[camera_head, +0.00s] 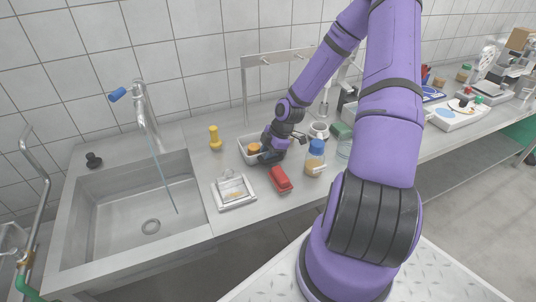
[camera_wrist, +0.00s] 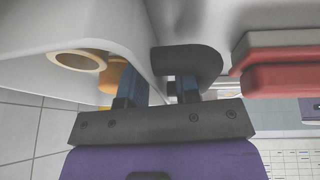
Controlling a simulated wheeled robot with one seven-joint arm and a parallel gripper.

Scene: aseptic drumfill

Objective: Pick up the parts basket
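A white open bin (camera_head: 244,150), which seems to be the parts basket, stands on the steel counter right of the sink. An orange round part (camera_head: 254,148) is inside it. My gripper (camera_head: 272,154) is low at the bin's right end. In the wrist view the bin's pale wall (camera_wrist: 45,25) fills the upper left, with a tan ring (camera_wrist: 80,62) and an orange part (camera_wrist: 112,70) beside it. A black rounded piece (camera_wrist: 188,62) lies across the fingertips. My gripper's two fingers (camera_wrist: 158,88) stand a little apart around the bin's edge; firm contact cannot be told.
A red block-like item (camera_head: 280,179) lies close in front of my gripper. A blue-capped jar (camera_head: 315,158) stands to the right. A small tray with a wire frame (camera_head: 233,191) is front left, a yellow part (camera_head: 215,138) behind it. The sink (camera_head: 140,215) is at left.

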